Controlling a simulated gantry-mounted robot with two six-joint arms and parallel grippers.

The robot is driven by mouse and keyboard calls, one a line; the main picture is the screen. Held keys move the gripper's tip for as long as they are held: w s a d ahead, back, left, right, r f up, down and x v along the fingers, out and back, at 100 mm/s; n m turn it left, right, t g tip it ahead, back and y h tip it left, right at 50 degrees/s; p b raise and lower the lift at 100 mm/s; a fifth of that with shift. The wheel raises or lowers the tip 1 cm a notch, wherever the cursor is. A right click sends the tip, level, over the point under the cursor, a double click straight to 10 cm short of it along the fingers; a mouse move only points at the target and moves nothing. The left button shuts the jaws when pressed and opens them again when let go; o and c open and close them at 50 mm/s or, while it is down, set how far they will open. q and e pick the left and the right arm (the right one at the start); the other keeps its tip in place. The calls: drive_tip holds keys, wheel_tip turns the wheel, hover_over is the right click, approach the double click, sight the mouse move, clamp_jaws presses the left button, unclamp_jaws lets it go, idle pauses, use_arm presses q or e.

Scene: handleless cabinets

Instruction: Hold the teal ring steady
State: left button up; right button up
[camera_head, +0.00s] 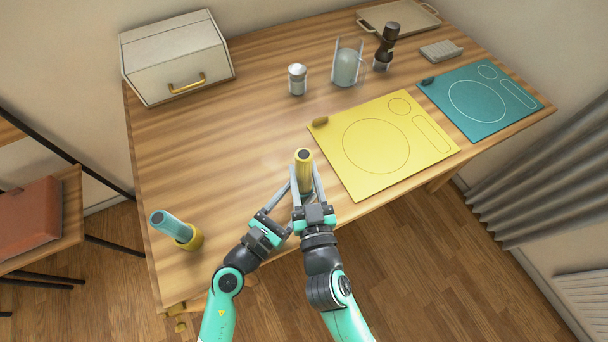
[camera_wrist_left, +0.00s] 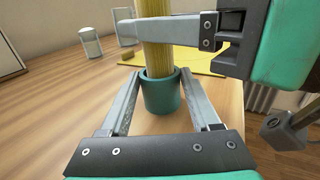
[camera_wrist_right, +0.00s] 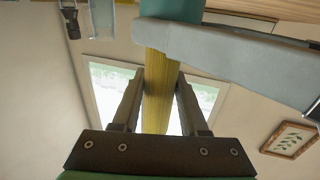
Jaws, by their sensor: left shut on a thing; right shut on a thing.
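The teal ring (camera_wrist_left: 162,95) stands upright on the wooden table in the left wrist view, with the lower end of a ribbed yellow rod (camera_wrist_left: 157,45) inside it. My left gripper (camera_wrist_left: 162,82) is shut on the ring from both sides. My right gripper (camera_wrist_right: 160,78) is shut on the yellow rod above the ring; the ring also shows at the top of the right wrist view (camera_wrist_right: 172,10). In the head view the rod (camera_head: 304,158) stands near the table's front edge, between the fingers of both arms, which mostly hide the ring.
A teal rod (camera_head: 168,222) stands in a yellow ring (camera_head: 190,240) at the table's front left. A yellow mat (camera_head: 375,165) lies to the right, a teal mat (camera_head: 500,120) beyond it. A white box (camera_head: 165,60) and jars (camera_head: 297,85) stand at the back. The left middle is clear.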

sight(306, 170)
drive_tip(key=shift+r, duration=2.6)
use_arm(q)
drive_tip(key=o, duration=1.4)
drive_tip(key=v, duration=1.2)
